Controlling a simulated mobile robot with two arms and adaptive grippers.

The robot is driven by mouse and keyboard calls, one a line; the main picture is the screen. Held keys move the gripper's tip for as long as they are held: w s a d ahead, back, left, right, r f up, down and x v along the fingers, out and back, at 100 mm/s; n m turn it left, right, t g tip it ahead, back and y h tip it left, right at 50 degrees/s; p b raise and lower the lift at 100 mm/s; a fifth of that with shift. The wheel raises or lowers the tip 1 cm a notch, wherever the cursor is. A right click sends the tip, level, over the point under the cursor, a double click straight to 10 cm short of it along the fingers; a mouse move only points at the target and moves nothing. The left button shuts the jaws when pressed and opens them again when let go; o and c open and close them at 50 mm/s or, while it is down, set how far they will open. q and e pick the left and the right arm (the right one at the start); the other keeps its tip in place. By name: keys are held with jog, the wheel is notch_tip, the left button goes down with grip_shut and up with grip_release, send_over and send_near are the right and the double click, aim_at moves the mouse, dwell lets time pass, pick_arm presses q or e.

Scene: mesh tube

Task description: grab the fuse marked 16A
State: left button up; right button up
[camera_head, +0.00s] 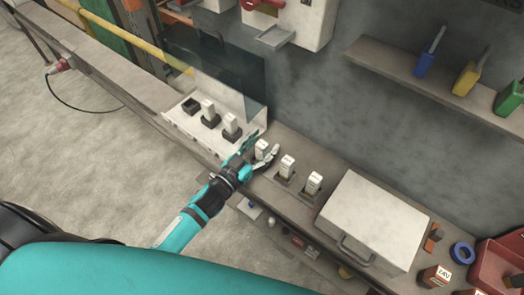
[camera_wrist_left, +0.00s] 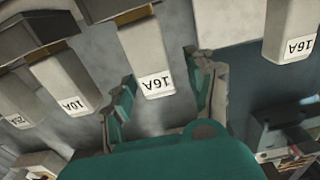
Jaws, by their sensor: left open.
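A white fuse labelled 16A (camera_wrist_left: 152,62) stands between the fingers of my left gripper (camera_wrist_left: 165,95) in the left wrist view; its label is upside down there. My left gripper (camera_head: 261,156) is open, one finger on each side of this fuse (camera_head: 262,148) on the bench in the head view. Fuses labelled 10A (camera_wrist_left: 66,85) and apparently 25A (camera_wrist_left: 14,108) stand beside it; in the head view they are the fuses (camera_head: 287,164) and (camera_head: 313,181) to its right. Another fuse labelled 16A (camera_wrist_left: 292,30) is at the right of the wrist view. My right gripper is not seen.
A light fuse panel (camera_head: 178,118) with two seated fuses, one empty socket and a raised dark clear cover (camera_head: 220,72) is left of my gripper. A metal case (camera_head: 375,220) lies on the bench to the right. A shelf (camera_head: 400,72) juts from the wall.

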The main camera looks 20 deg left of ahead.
pick_arm(q)
jog(key=shift+c, duration=0.4)
grip_shut()
